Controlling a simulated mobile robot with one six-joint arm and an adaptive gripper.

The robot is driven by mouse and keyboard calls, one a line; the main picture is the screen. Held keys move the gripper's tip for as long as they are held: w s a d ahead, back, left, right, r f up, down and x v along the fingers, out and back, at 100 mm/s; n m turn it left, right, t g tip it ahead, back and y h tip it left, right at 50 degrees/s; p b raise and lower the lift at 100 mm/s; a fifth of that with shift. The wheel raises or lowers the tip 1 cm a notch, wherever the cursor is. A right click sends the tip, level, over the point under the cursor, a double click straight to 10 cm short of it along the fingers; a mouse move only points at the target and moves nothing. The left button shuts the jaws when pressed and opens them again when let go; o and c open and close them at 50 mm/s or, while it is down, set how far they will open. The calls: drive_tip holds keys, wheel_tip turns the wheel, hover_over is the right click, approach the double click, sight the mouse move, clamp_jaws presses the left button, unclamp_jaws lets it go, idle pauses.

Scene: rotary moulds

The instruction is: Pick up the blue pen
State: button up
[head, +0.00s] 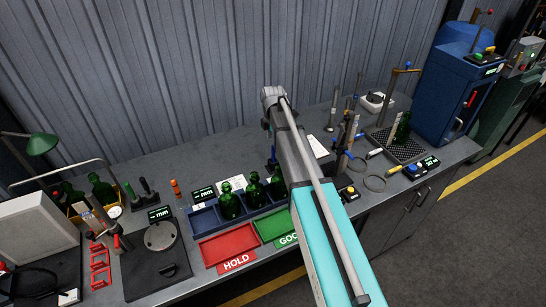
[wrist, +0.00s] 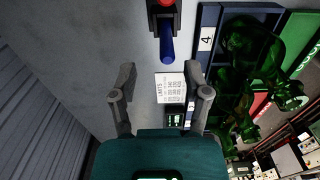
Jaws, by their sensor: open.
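In the wrist view a blue rod-shaped thing (wrist: 167,45), which looks like the blue pen, shows near the top edge. Its far end meets a dark piece with a red part (wrist: 164,6), cut off by the frame. My gripper (wrist: 160,80) is open and empty, and the blue thing lies beyond its fingertips, roughly in line with the gap. In the head view my arm covers the spot where the gripper is, and I cannot make out the pen for sure there.
A printed card (wrist: 170,88) and a small display (wrist: 174,118) lie behind the gap. A blue divided tray (head: 206,220) with green bottles (head: 230,202) stands close beside it. A red HOLD tray (head: 228,246) and a green tray (head: 270,226) are in front. Several stands and tools crowd the right.

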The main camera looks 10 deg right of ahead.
sight(273, 150)
drive_tip(key=shift+s+f+b, duration=0.25)
drive_tip(key=shift+f+b, duration=0.6)
drive_tip(key=shift+f, duration=0.05)
drive_tip(key=shift+s+f+b, duration=0.2)
drive_tip(key=shift+f+b, duration=0.65)
drive_tip(key=shift+f, duration=0.05)
drive_tip(key=shift+f+b, duration=0.8)
clamp_jaws()
